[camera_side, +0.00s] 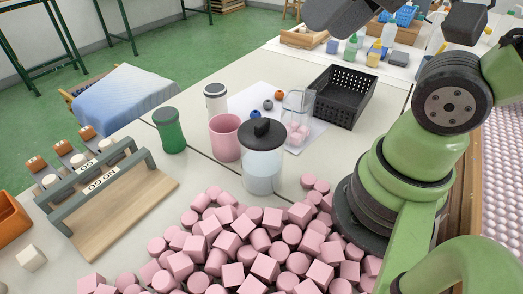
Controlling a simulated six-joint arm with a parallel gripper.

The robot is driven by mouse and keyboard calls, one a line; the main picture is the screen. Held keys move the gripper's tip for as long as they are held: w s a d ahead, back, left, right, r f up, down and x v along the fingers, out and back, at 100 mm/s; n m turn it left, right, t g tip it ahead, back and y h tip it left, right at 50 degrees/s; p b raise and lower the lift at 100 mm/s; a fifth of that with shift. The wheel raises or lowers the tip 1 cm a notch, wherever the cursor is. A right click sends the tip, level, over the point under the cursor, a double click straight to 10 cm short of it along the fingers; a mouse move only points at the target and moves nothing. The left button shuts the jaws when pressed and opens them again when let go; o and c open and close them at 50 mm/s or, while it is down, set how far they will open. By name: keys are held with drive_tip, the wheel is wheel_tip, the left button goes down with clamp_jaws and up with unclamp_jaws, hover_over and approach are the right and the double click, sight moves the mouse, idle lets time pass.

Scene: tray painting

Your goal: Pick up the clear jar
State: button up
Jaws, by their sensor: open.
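A clear jar (262,172) with a black knobbed lid (262,133) stands upright at the centre of the white table, just behind a heap of pink blocks. Its lower part looks pale and filled. Behind it to the right is a second clear container (297,108) with a few pink pieces in it, seemingly without a lid. My gripper (402,30) shows only in part at the top edge, dark grey, with its jaws apart and empty. It is above and to the right of the jar, well clear of it.
Pink blocks (228,243) cover the front. A pink cup (225,145), a green canister (169,135) and a white canister (216,97) stand left of and behind the jar. A black crate (343,98) is behind right. A wooden GO/NO GO rack (128,205) is left.

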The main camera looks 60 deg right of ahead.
drive_tip(key=shift+o, duration=0.2)
drive_tip(key=o, duration=1)
drive_tip(key=shift+o, duration=0.2)
drive_tip(key=shift+w, duration=0.1)
